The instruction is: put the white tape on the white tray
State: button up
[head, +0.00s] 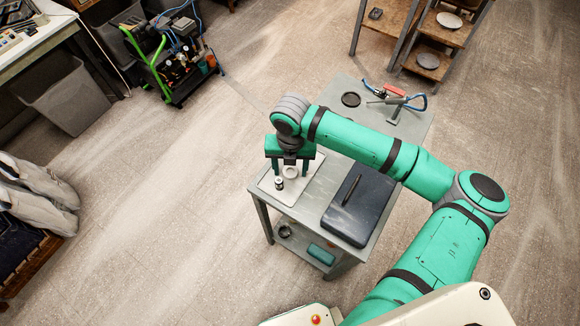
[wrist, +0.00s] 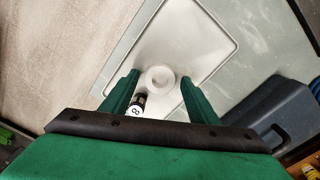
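The white tape (wrist: 160,78) is a small pale ring lying on the white tray (wrist: 205,38) in the wrist view. It also shows in the head view (head: 290,172), on the tray (head: 293,197) at the near left end of the grey table. My gripper (head: 290,168) points down over the tray. Its two green fingers stand on either side of the tape, with a gap on both sides. The gripper is open and holds nothing. How high the fingertips are above the tray is hard to tell.
A small black-and-white cylinder (wrist: 137,104) stands close beside the tape, near the left finger. A dark blue case (head: 357,203) lies right of the tray. A black disc (head: 351,99) and a metal tool (head: 396,101) are at the table's far end. The table's left edge is near.

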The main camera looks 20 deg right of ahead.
aim_at(290, 171)
jog(key=shift+r, duration=0.1)
notch_tip(290, 171, up, 12)
dwell(0.7)
jog(key=shift+w, duration=0.1)
dwell(0.4)
